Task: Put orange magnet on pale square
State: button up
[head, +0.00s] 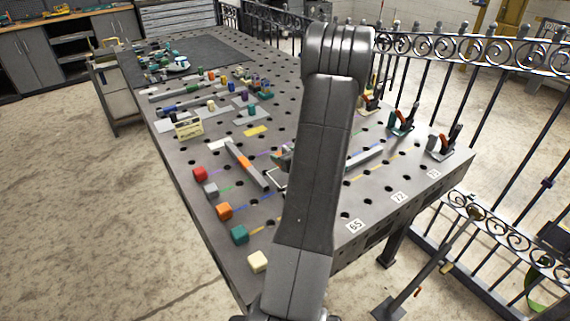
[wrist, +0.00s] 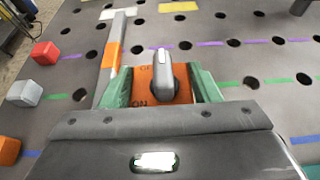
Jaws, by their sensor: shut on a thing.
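My gripper (wrist: 163,86) is shut on the orange magnet (wrist: 146,82), an orange block with a grey knob and ON and OFF lettering. Its green fingers press on the left and right sides of the block. In the head view my arm hides the magnet and most of the gripper. A pale patch (head: 218,145) lies flat on the table near the far end of a grey bar, and it also shows at the top of the wrist view (wrist: 118,14). It lies beyond the magnet and to its left. I cannot tell whether the magnet touches the table.
The grey bar (head: 233,152) with an orange band lies just left of my gripper. Red (head: 200,173), grey, orange, teal and cream blocks line the table's left edge. A yellow patch (head: 255,131) lies beyond. Clamps (head: 443,145) stand along the right edge beside a black fence.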

jog(key=shift+f, duration=1.8)
jog(key=shift+f, duration=0.3)
jog(key=shift+f+b, duration=0.35)
jog(key=shift+b, duration=0.35)
jog(key=o, duration=1.6)
jog(key=shift+o, duration=0.2)
jog(key=shift+r, duration=0.1)
